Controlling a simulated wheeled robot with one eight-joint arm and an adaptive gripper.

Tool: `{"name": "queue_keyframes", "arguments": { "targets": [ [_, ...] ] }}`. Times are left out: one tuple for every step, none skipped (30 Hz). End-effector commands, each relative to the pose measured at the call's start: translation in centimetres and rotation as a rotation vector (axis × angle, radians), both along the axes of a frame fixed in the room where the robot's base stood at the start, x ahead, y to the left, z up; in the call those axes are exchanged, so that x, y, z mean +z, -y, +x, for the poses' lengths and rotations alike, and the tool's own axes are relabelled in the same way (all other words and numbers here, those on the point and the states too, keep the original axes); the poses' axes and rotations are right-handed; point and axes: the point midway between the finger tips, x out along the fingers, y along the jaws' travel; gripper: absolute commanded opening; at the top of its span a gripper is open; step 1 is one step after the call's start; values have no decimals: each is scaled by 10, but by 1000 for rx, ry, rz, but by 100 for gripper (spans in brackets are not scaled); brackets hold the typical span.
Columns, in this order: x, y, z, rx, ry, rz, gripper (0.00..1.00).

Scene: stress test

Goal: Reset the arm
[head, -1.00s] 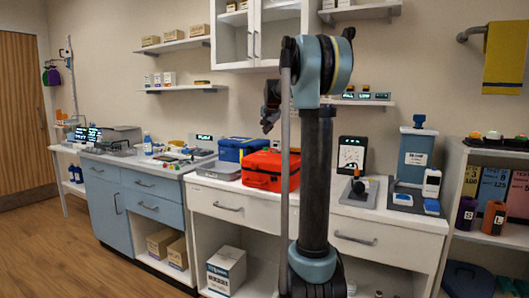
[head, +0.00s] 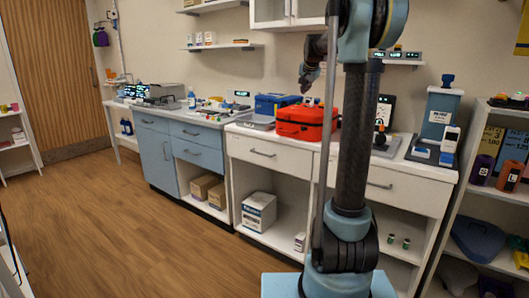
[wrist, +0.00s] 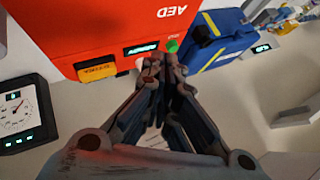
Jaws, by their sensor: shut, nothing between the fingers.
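My arm rises in the right half of the head view. My gripper (head: 307,82) hangs from it, fingers down, in the air in front of the wall and above the red AED case (head: 296,124). In the wrist view, my gripper's fingers (wrist: 166,72) meet at their tips with nothing between them. The red AED case (wrist: 95,28) fills the upper left there. The tips overlap its edge in the picture; I cannot tell the exact gap. The blue case (wrist: 228,48) is to the right of the tips, and it also shows in the head view (head: 268,100).
The white counter (head: 274,146) runs along the wall under the cases. A gauge (wrist: 20,118) shows at the left of the wrist view. A blue-grey container (head: 437,115) stands on the counter right of my arm. The wooden floor (head: 110,225) at left is clear.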

Motion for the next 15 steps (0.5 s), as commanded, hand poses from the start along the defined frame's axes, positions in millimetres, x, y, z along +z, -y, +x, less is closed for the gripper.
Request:
{"name": "queue_keyframes", "arguments": {
  "targets": [
    [-2,0,-7,6,-6,-5,0],
    [-4,0,-11,9,-11,-9,0],
    [-6,-1,-16,16,-18,-15,0],
    [-7,-2,-20,20,-22,-19,0],
    [-9,-2,-24,24,-26,-24,0],
    [-10,-1,-30,30,-33,-28,0],
    [-11,-1,-35,34,-37,-32,0],
    [-13,-1,-40,39,-41,-37,0],
    [-14,-2,-47,45,-48,-43,0],
    [-16,-2,-52,50,-52,-48,0],
    [-17,-2,-57,55,-58,-53,0],
    [-20,-2,-65,62,-65,-59,0],
    [-22,-2,-70,69,-71,-64,0],
    [-24,-2,-77,75,-77,-70,0],
    [-28,-3,-86,84,-86,-77,0]
  ]
}}
